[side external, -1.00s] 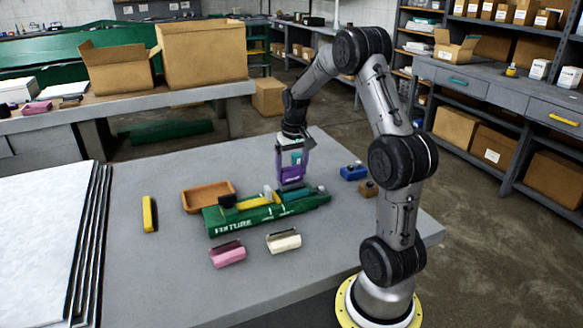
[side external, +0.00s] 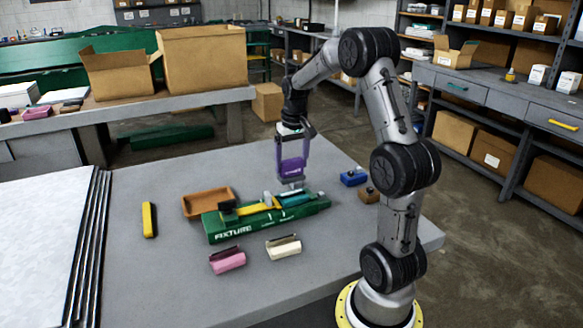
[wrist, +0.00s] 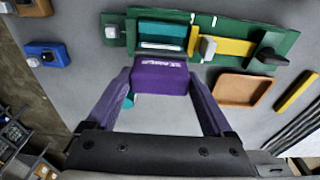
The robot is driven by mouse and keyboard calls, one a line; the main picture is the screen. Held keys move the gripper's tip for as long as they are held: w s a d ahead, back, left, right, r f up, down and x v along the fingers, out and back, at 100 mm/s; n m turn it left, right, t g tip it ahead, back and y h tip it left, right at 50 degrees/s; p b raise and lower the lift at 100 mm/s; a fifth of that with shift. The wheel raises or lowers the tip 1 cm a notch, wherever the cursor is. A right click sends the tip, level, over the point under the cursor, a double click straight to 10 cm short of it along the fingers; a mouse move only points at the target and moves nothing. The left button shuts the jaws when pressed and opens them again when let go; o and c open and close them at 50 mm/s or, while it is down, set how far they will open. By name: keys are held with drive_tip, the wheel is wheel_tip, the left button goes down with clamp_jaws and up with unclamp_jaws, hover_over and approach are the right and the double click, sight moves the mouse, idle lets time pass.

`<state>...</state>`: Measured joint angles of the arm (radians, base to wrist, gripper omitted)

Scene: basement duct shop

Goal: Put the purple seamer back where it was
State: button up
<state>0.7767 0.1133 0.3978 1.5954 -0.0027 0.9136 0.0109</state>
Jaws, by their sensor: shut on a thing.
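The purple seamer (side external: 292,168) is held between the fingers of my gripper (side external: 291,160), which is shut on it. In the wrist view the seamer (wrist: 160,75) shows its lettered purple face between the two fingers of my gripper (wrist: 158,95), with a bit of teal below. The seamer hangs near the back edge of the green fixture (side external: 225,226); whether it touches anything is hard to tell. The fixture (wrist: 117,18) holds a teal block (wrist: 160,36) and a yellow strip (wrist: 232,47), with a black part at one end.
A pink block (side external: 228,261) and a cream block (side external: 284,245) lie in front of the fixture. An orange tray (side external: 190,208) and a yellow bar (side external: 149,220) are to its left. Blue (side external: 354,178) and brown (side external: 369,195) blocks sit right. Sheets (side external: 40,235) are stacked far left.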

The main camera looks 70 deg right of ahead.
drive_tip(key=shift+r, duration=0.5)
